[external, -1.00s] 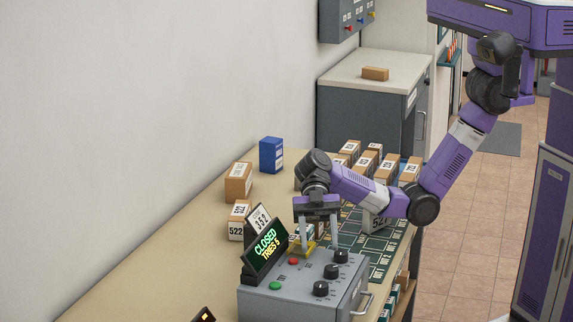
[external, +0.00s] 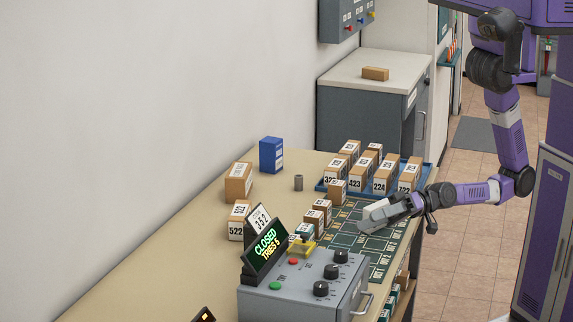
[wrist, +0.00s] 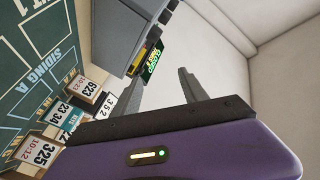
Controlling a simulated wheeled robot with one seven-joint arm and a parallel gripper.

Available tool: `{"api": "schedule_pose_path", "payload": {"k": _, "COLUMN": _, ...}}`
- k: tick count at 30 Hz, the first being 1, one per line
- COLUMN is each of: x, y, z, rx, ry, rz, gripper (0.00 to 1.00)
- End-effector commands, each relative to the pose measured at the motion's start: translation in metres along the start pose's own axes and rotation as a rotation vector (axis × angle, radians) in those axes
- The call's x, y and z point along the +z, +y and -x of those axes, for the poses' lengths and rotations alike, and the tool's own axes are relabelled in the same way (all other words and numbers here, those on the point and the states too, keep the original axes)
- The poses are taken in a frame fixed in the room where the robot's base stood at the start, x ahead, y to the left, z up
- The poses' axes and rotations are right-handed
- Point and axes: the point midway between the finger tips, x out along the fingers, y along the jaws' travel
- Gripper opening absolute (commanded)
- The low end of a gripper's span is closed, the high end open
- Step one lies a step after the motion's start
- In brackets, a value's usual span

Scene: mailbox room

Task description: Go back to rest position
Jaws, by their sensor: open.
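My gripper (external: 372,217) is at the right side of the table in the external view, low over the green marked board (external: 345,240). Its fingers point left and nothing shows held between them. In the wrist view a grey finger (wrist: 192,86) stands up past the purple housing, and the fingers look apart. My arm reaches in from the right, with its forearm nearly level beyond the table's right edge. I cannot tell whether the fingers touch the board.
The grey control box (external: 300,283) with knobs stands at the front; its display (external: 267,248) reads CLOSED, TRIES 5. Numbered boxes stand in the blue tray (external: 325,188), with others along the board's left.

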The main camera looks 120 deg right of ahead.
Motion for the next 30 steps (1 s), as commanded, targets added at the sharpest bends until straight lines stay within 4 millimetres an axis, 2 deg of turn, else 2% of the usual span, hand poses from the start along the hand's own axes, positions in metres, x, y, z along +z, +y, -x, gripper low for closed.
{"api": "schedule_pose_path", "payload": {"k": 1, "x": 0.013, "y": 0.019, "z": 0.024, "rx": 0.036, "ry": -0.007, "rz": 0.038, "gripper": 0.51}}
{"api": "schedule_pose_path", "payload": {"k": 6, "x": 0.030, "y": 0.051, "z": 0.092, "rx": 0.127, "ry": -0.028, "rz": 0.187, "gripper": 0.51}}
{"api": "schedule_pose_path", "payload": {"k": 12, "x": 0.040, "y": 0.074, "z": 0.170, "rx": 0.209, "ry": -0.075, "rz": 0.377, "gripper": 0.51}}
{"api": "schedule_pose_path", "payload": {"k": 18, "x": 0.042, "y": 0.081, "z": 0.236, "rx": 0.256, "ry": -0.142, "rz": 0.563, "gripper": 0.51}}
{"api": "schedule_pose_path", "payload": {"k": 21, "x": 0.040, "y": 0.079, "z": 0.258, "rx": 0.265, "ry": -0.171, "rz": 0.635, "gripper": 0.51}}
{"api": "schedule_pose_path", "payload": {"k": 24, "x": 0.038, "y": 0.077, "z": 0.272, "rx": 0.267, "ry": -0.191, "rz": 0.686, "gripper": 0.51}}
{"api": "schedule_pose_path", "payload": {"k": 30, "x": 0.036, "y": 0.075, "z": 0.280, "rx": 0.267, "ry": -0.206, "rz": 0.720, "gripper": 0.51}}
